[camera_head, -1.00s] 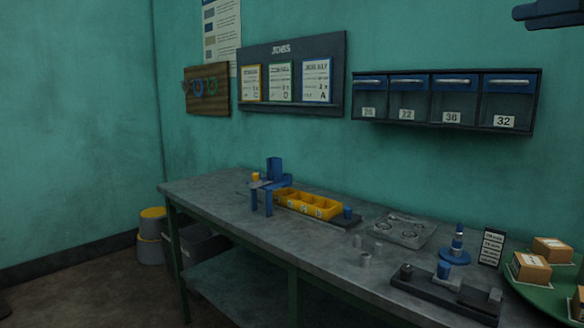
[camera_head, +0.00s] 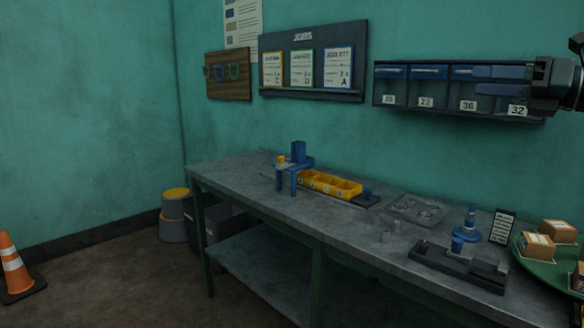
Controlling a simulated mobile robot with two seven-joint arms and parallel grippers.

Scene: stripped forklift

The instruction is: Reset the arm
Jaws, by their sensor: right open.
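My right gripper (camera_head: 482,80) comes in at the upper right edge, with a dark body and blue fingers. Its fingers point left, spread apart with a gap between them, and nothing shows between them. In the picture it overlaps the right end of the wall bin rack (camera_head: 445,102) and hides part of the bin fronts there. I cannot tell how far it is from the rack. My left gripper is not in view.
A long grey workbench (camera_head: 335,226) stands along the wall, bearing yellow bins (camera_head: 335,188), a blue stand (camera_head: 298,155), a grey tray (camera_head: 418,208) and a dark fixture (camera_head: 455,266). Boxes sit on a green round surface at right. An orange cone (camera_head: 14,262) stands on the floor at left.

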